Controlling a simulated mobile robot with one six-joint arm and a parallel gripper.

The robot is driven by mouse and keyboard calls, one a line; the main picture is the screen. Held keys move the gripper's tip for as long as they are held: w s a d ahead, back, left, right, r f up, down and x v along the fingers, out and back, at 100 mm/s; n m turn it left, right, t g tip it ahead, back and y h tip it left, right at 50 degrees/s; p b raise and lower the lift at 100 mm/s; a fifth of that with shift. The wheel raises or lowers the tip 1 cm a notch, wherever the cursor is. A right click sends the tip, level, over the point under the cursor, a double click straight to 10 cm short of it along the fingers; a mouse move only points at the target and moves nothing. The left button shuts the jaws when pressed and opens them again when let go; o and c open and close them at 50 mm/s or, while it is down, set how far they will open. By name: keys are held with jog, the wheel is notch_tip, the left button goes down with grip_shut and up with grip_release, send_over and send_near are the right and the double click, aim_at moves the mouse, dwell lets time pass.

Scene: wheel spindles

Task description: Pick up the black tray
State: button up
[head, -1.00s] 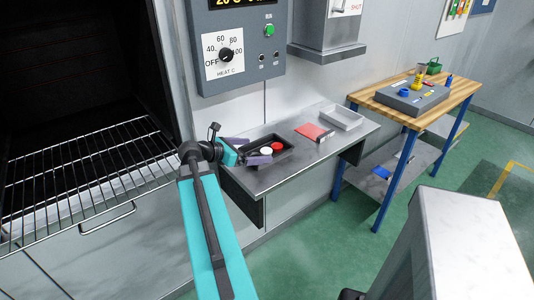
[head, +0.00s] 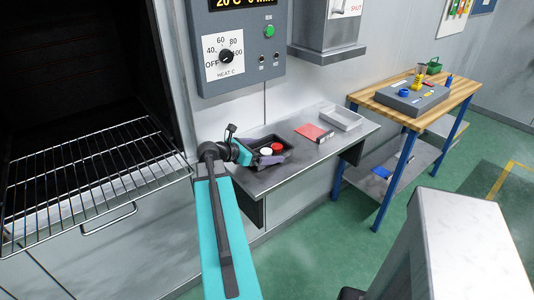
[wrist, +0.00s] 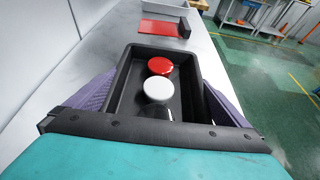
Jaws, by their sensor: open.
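The black tray (head: 287,142) sits on the grey metal shelf beside the oven. It holds a red round piece (head: 277,147) and a white round piece (head: 266,152), also seen in the wrist view as red (wrist: 160,66) and white (wrist: 157,89). My gripper (head: 258,151) is open at the tray's near end. In the wrist view its purple fingers lie along the left and right sides of the tray (wrist: 128,72). I cannot tell whether they touch the walls. The tray's near end is hidden behind my gripper body.
A red flat item (head: 314,132) and a pale grey tray (head: 342,118) lie farther along the shelf (head: 316,152). The open oven with its wire rack (head: 85,180) is at the left. A control box (head: 237,50) hangs above. A wooden-topped table (head: 440,98) stands at the right.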

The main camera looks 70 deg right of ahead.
jog(key=shift+s+d+f, duration=0.15)
jog(key=shift+s+d, duration=0.05)
jog(key=shift+d, duration=0.05)
dwell(0.4)
jog(key=c, duration=0.8)
jog(key=shift+o, duration=0.2)
jog(key=shift+r, duration=0.2)
notch_tip(320, 180, up, 10)
jog(key=b, duration=0.1)
jog(key=shift+f, duration=0.15)
dwell(0.4)
